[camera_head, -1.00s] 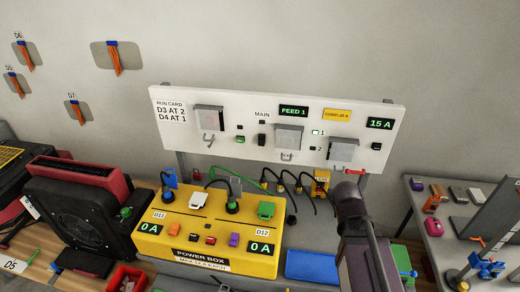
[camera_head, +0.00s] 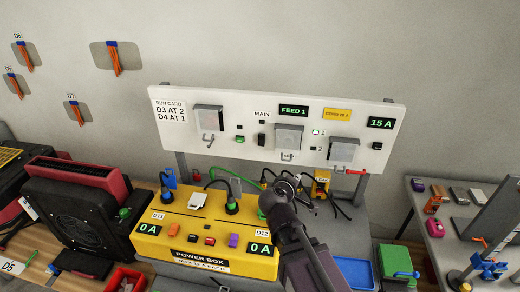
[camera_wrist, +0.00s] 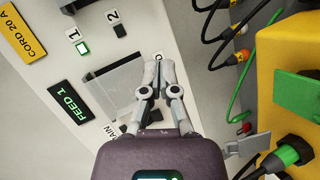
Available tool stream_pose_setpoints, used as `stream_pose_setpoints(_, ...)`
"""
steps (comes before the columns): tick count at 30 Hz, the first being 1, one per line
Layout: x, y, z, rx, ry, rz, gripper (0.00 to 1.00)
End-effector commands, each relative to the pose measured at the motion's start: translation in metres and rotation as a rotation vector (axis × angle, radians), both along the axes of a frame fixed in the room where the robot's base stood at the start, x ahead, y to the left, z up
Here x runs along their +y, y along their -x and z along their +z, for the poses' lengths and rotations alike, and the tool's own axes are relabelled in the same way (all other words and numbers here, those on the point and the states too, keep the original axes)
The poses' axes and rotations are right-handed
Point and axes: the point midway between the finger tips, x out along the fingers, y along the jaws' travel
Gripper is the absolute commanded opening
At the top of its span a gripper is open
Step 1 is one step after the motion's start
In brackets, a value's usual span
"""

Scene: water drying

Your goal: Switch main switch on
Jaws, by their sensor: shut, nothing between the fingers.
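The main switch (camera_head: 262,140) is a small black rocker on the white panel (camera_head: 235,165), below the MAIN label (camera_head: 262,114) and a dark indicator. My gripper (camera_head: 287,184) is below and to the right of the switch in the head view, apart from it, in front of the panel's lower edge. In the wrist view my gripper's fingers (camera_wrist: 158,62) are together and empty, pointing toward the panel beside a grey cover (camera_wrist: 117,88). The MAIN label (camera_wrist: 105,135) is partly hidden by my gripper there.
Several grey covers with hooks sit on the panel, one (camera_head: 288,137) just right of the switch. The yellow power box (camera_head: 185,258) with plugs and cables stands below, its displays reading 0 A. Cables hang close to my gripper. A blue tray (camera_head: 355,272) lies right.

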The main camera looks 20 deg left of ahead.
Motion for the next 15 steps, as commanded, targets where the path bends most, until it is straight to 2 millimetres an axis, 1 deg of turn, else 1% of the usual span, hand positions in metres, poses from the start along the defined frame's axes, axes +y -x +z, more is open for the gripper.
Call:
stream_pose_setpoints(1, 0.015, 0.004, 0.004, -0.025, 0.021, 0.04, 0.0)
stream_pose_setpoints(9, 0.085, 0.026, 0.026, -0.161, 0.134, 0.24, 0.0)
stream_pose_setpoints(12, 0.104, 0.035, 0.032, -0.198, 0.164, 0.295, 0.0)
stream_pose_setpoints(15, 0.118, 0.041, 0.036, -0.227, 0.187, 0.336, 0.0)
